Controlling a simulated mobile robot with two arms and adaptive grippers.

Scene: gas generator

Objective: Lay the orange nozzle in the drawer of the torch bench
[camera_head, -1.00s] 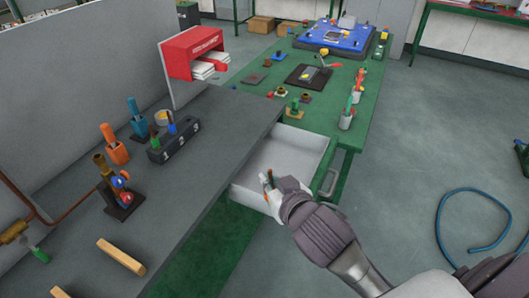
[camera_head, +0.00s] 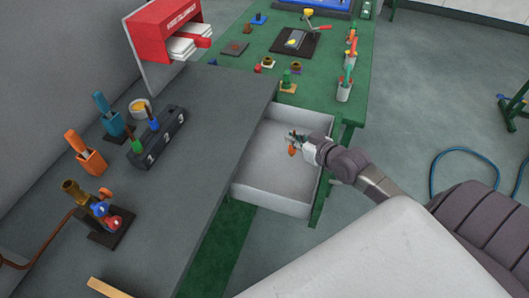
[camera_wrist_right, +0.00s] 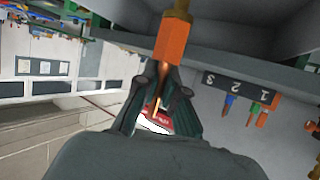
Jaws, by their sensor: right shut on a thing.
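The orange nozzle (camera_head: 292,151) is held at the tip of my right gripper (camera_head: 300,140), over the open drawer (camera_head: 262,170) in the head view. The drawer is pale and looks empty inside. I cannot tell whether the nozzle touches its floor. In the right wrist view the nozzle's orange body (camera_wrist_right: 172,45) sticks out between the fingers of my right gripper (camera_wrist_right: 163,75). Its brass end points to the top of the picture and a thin coppery part shows between the fingers. My left gripper is not in view.
The grey bench top (camera_head: 190,150) borders the drawer on the left; it carries a black numbered block (camera_head: 157,138) and torch parts. The green bench (camera_head: 325,85) behind holds cups and small fittings. A blue hose (camera_head: 470,152) lies on the floor at right.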

